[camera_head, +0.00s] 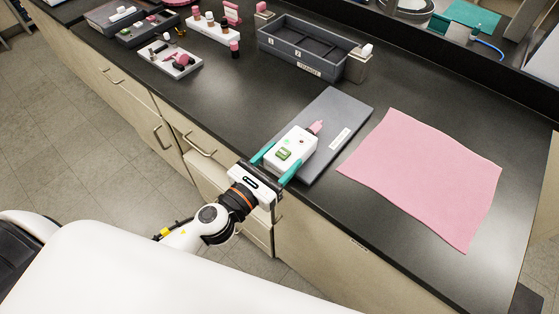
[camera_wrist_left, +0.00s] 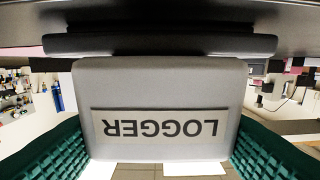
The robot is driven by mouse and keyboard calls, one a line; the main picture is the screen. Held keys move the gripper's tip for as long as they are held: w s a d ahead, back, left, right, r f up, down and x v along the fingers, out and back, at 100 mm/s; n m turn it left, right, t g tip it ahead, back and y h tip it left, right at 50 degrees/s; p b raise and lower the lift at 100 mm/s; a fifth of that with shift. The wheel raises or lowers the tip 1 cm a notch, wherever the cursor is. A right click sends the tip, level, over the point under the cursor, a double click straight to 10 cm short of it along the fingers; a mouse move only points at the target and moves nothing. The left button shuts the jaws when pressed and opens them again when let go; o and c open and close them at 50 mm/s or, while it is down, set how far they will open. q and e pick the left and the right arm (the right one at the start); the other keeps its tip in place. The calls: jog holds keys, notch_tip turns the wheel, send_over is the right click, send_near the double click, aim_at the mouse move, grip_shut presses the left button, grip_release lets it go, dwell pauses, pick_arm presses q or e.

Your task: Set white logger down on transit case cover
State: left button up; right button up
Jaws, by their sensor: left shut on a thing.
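The white logger (camera_head: 296,147) is a small white box with a green display and a pink plug at its far end. My left gripper (camera_head: 276,167) has its teal fingers on both sides of the logger and is shut on it. In the left wrist view the logger (camera_wrist_left: 160,85) fills the middle, its label upside down, between the teal fingers. The grey transit case cover (camera_head: 341,117) lies flat on the bench, and the logger is over its near left part. I cannot tell whether the logger touches the cover. My right gripper is not in view.
A pink cloth (camera_head: 425,178) lies right of the cover. A white tray with small parts (camera_head: 170,61) and a white rack (camera_head: 213,29) are at the back left. The black bench between them is clear.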

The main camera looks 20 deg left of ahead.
pick_arm(q)
jog(key=shift+r, duration=0.1)
jog(key=o, duration=0.8)
jog(key=shift+f, duration=0.2)
jog(key=o, duration=0.4)
jog(key=shift+r, duration=0.15)
jog(key=b+v, duration=0.6)
jog(key=v, duration=0.6)
jog(key=shift+r+b, duration=0.1)
jog(key=shift+b, duration=0.2)
